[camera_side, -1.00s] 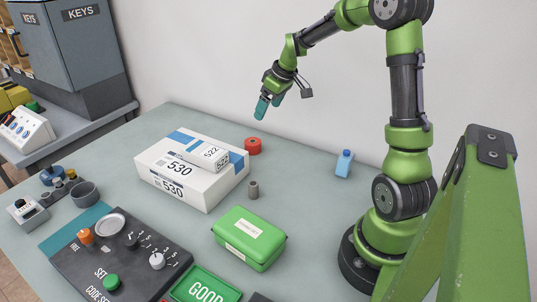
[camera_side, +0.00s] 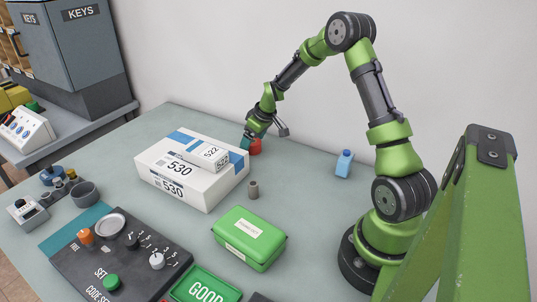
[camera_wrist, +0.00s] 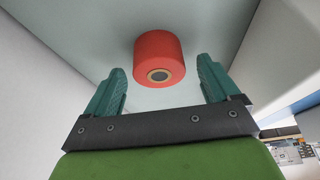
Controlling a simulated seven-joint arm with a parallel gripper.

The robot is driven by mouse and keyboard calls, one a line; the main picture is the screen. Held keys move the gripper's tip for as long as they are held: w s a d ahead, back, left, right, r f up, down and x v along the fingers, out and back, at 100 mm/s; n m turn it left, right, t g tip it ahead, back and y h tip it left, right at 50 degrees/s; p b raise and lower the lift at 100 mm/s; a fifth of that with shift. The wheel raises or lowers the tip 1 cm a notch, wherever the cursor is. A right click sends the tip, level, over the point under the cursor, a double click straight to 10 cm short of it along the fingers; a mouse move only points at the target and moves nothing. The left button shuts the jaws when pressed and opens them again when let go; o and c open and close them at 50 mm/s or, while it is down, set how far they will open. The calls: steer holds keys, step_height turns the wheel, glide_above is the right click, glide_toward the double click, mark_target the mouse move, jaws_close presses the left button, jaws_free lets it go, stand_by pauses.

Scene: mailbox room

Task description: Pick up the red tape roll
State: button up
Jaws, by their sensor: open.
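The red tape roll (camera_side: 255,147) stands on the table behind the white boxes, partly hidden by my gripper in the side view. In the wrist view the red tape roll (camera_wrist: 160,58) lies ahead of and between the fingertips, with a tan ring and dark centre on its end. My gripper (camera_side: 248,141) is low at the roll, with teal fingers. In the wrist view my gripper (camera_wrist: 160,80) is open, with a gap on each side of the roll. I cannot tell whether a finger touches it.
A large white box (camera_side: 190,190) with a smaller white box (camera_side: 203,153) on it stands just in front of the roll. The wall is close behind.

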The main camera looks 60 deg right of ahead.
steer(key=shift+w+f, duration=0.25)
steer(key=shift+f, duration=0.45)
steer(key=c, duration=1.1)
steer(key=shift+r, duration=0.1)
